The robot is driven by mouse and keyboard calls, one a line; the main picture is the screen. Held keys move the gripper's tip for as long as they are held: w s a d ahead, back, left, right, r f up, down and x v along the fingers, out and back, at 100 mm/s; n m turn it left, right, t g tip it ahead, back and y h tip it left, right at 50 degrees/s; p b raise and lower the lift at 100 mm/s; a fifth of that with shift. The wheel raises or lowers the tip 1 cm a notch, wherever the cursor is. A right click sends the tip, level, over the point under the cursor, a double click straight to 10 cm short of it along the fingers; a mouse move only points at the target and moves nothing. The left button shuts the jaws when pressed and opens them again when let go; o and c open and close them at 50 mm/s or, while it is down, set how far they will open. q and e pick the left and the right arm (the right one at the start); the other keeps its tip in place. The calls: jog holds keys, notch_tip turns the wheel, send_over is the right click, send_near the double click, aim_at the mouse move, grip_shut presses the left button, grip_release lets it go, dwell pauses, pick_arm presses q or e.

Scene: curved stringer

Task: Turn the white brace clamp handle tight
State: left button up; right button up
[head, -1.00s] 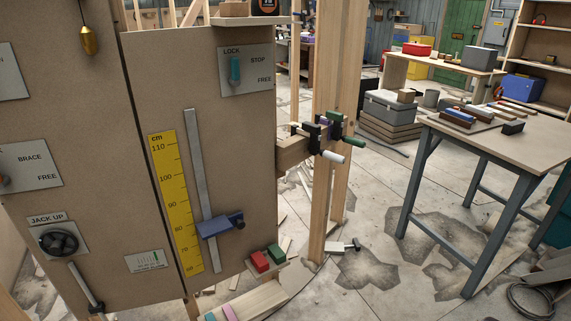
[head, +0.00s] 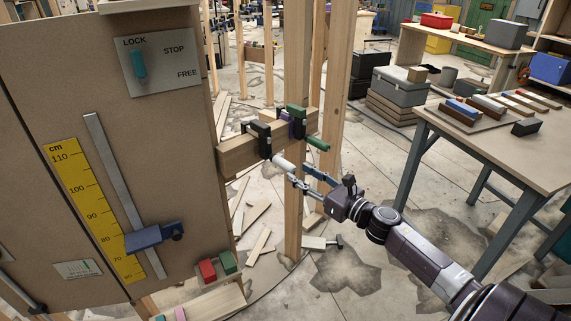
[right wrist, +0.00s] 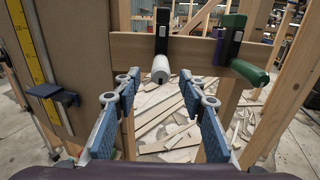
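The white brace clamp handle (head: 284,163) sticks out towards me from a black clamp (head: 263,138) on a horizontal wooden brace (head: 238,154). In the right wrist view the white handle (right wrist: 160,68) points at the camera, below its black clamp body (right wrist: 162,30). My right gripper (head: 303,177) is just below and right of the handle's end in the head view. In the right wrist view its two blue-padded fingers (right wrist: 160,95) are spread, with the handle centred just beyond their tips and nothing held. My left gripper is not in view.
A second clamp with a green handle (head: 318,143) sits close to the right on the brace, by a wooden post (head: 295,210). A panel with a yellow scale (head: 92,212) stands left. A workbench (head: 510,135) stands right. Wood scraps lie on the floor.

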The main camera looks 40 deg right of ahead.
aim_at(285, 165)
jog(key=shift+w+a+f+p, duration=0.15)
jog(key=shift+w+p, duration=0.1)
jog(key=shift+w, duration=0.95)
jog(key=shift+w+a+r+p, duration=0.1)
jog(key=shift+w+a+p, duration=0.15)
jog(key=shift+w, duration=1)
jog(key=shift+w+a+f+p, duration=0.1)
jog(key=shift+w+p, duration=0.15)
jog(key=shift+w, duration=0.95)
jog(key=shift+c, duration=0.5)
grip_shut()
